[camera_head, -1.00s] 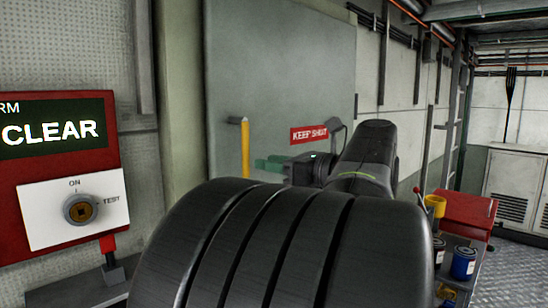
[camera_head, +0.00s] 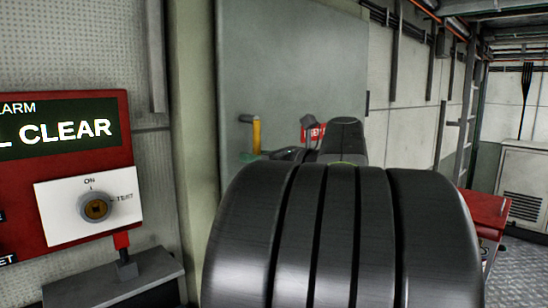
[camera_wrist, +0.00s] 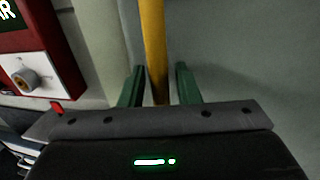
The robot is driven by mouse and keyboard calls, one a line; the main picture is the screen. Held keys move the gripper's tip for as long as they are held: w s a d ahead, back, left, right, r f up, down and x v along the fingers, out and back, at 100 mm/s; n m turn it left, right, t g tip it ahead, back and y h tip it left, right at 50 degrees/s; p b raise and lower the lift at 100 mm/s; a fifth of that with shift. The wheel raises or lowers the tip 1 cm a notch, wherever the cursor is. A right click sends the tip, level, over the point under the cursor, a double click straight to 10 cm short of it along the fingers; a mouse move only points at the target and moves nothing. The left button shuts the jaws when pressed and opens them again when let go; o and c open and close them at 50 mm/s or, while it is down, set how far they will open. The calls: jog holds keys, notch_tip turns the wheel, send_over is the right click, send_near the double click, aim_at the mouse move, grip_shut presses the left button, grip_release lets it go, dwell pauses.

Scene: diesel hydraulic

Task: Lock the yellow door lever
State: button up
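The yellow door lever (camera_head: 256,134) stands upright on the large grey-green door (camera_head: 288,70) in the head view. In the wrist view the lever (camera_wrist: 154,45) runs down between the two green fingers of my gripper (camera_wrist: 158,87). The fingers are apart, one on each side of the lever, with a narrow gap visible on both sides. In the head view a bit of green finger shows at the lever's lower end, and my arm hides most of my gripper. I cannot tell how deep the lever sits between the fingers.
A red alarm panel (camera_head: 122,150) with a dial (camera_head: 96,206) is on the left wall, also visible in the wrist view. A grey box (camera_head: 110,287) stands below it. A red sign (camera_head: 313,130) on the door is partly hidden. A red box (camera_head: 487,212) is at right.

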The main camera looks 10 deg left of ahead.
grip_shut()
jog(key=w+d+r+n+h, duration=0.1)
jog(key=w+n, duration=0.1)
jog(key=n, duration=0.2)
jog(key=w+d+r+n+h+p, duration=0.1)
jog(key=w+d+r+n, duration=0.1)
jog(key=n, duration=0.2)
jog(key=w+d+r+n+p, duration=0.1)
jog(key=w+r+n, duration=0.1)
jog(key=n, duration=0.2)
jog(key=shift+d+r+t+h, duration=0.25)
jog(key=shift+d+t+h, duration=0.1)
jog(key=shift+t+h, duration=0.05)
jog(key=shift+w+d+r+n+t+h, duration=0.1)
jog(key=shift+w+r+n+t+h, duration=0.1)
jog(key=shift+r+n, duration=0.7)
jog(key=shift+w+d+r+n+t+h, duration=0.1)
jog(key=shift+r+n+t+h, duration=0.1)
jog(key=shift+r+n, duration=0.65)
jog(key=shift+f+n, duration=0.2)
jog(key=shift+n, duration=0.05)
jog(key=shift+o, duration=1)
grip_release()
